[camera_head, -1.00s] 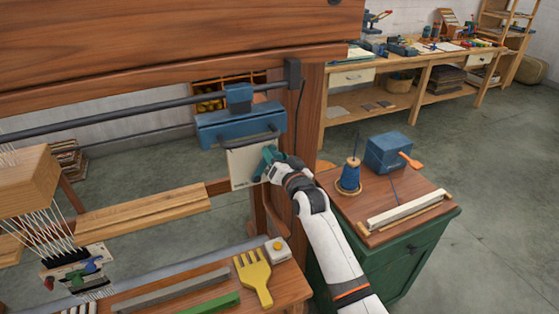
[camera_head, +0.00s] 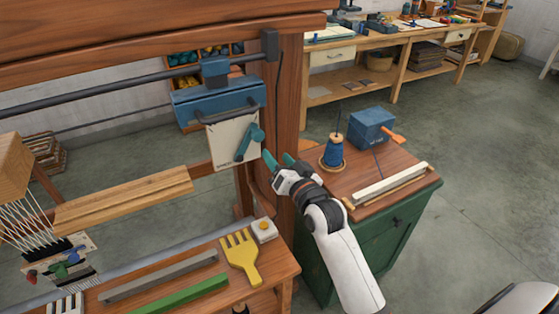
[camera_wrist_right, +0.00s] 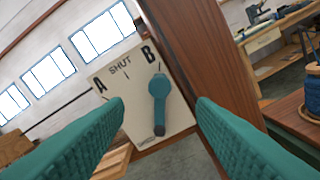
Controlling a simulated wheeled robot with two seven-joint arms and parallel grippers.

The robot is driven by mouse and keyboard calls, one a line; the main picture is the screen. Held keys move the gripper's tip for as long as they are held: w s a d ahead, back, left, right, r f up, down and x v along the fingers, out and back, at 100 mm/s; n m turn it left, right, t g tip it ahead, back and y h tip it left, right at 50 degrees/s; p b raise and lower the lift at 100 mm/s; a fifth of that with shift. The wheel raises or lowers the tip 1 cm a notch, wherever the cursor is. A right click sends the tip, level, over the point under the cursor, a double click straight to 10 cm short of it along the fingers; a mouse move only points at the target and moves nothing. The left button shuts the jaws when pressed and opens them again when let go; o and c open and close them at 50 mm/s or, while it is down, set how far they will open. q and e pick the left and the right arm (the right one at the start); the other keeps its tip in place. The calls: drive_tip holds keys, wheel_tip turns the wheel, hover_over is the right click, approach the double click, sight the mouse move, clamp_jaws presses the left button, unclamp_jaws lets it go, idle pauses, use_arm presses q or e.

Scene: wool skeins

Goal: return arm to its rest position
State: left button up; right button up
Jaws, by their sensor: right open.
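My right gripper (camera_head: 279,160) is open and empty, just right of the loom's lever plate and apart from it. The white plate (camera_head: 226,142) hangs under a blue housing (camera_head: 222,106) on the loom. The lever also shows in the head view (camera_head: 246,148). The two teal fingers stand wide apart in the wrist view, with nothing between them. My left gripper does not show.
A wooden post (camera_head: 287,90) stands close to my right gripper. A green cabinet (camera_head: 395,250) carries a blue spool (camera_head: 333,150), a blue box (camera_head: 372,127) and a pale bar (camera_head: 391,184). A yellow comb (camera_head: 240,255) lies on the bench below. Open floor lies at the right.

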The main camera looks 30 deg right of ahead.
drive_tip(key=s+a+f+n+g, duration=0.35)
drive_tip(key=s+f+g, duration=0.25)
drive_tip(key=s+f, duration=0.5)
drive_tip(key=s+a+f+n+g, duration=0.15)
drive_tip(key=s+f+g, duration=0.25)
drive_tip(key=s, duration=0.6)
drive_tip(key=s+f+n+g, duration=0.2)
drive_tip(key=s+f+g, duration=0.15)
drive_tip(key=s, duration=0.65)
wheel_tip(320, 180, down, 25)
drive_tip(key=s+g, duration=0.1)
drive_tip(key=g, duration=0.1)
drive_tip(key=s+d+f+n+g, duration=0.1)
drive_tip(key=s+d+f, duration=0.2)
drive_tip(key=s+f, duration=1.3)
drive_tip(key=shift+s+f+h, duration=0.3)
drive_tip(key=shift+s+f, duration=0.1)
drive_tip(key=shift+s, duration=0.1)
drive_tip(key=shift+d+g, duration=0.1)
drive_tip(key=shift+g, duration=0.15)
